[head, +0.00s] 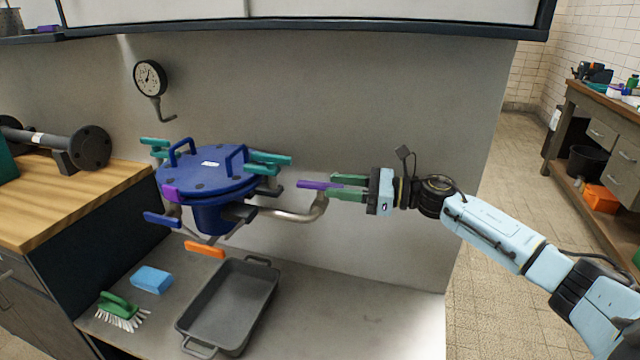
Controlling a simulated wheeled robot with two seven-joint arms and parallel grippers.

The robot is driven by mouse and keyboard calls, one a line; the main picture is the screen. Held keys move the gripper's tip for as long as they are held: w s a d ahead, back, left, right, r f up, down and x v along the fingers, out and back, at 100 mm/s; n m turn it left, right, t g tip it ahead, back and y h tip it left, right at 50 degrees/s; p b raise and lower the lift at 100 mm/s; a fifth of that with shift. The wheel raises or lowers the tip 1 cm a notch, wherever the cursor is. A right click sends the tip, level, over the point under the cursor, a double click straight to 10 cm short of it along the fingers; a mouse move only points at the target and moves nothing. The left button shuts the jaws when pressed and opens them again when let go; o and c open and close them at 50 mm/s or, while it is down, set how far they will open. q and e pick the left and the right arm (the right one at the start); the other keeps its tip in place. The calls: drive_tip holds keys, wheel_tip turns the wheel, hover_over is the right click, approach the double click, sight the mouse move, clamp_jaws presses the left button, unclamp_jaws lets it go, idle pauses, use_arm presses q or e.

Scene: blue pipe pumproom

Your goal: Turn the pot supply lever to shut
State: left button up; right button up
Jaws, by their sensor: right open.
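A purple lever (312,184) sits at the pipe's upturned right end and points left. My right gripper (333,186), with green fingers, is open at this lever. One finger is above and one below its right part, which is partly hidden; contact cannot be told. No label shows which lever is the pot supply. My left gripper is not in view.
Teal levers (268,160), a blue lever (162,220) and an orange lever (204,249) surround the pot. A grey tray (272,285), blue sponge (152,280) and green brush (118,305) lie in front. A gauge (149,77) hangs behind; a cabinet edge (300,30) overhangs.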

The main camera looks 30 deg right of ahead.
sight(320, 184)
drive_tip(key=shift+x, duration=2.35)
clamp_jaws()
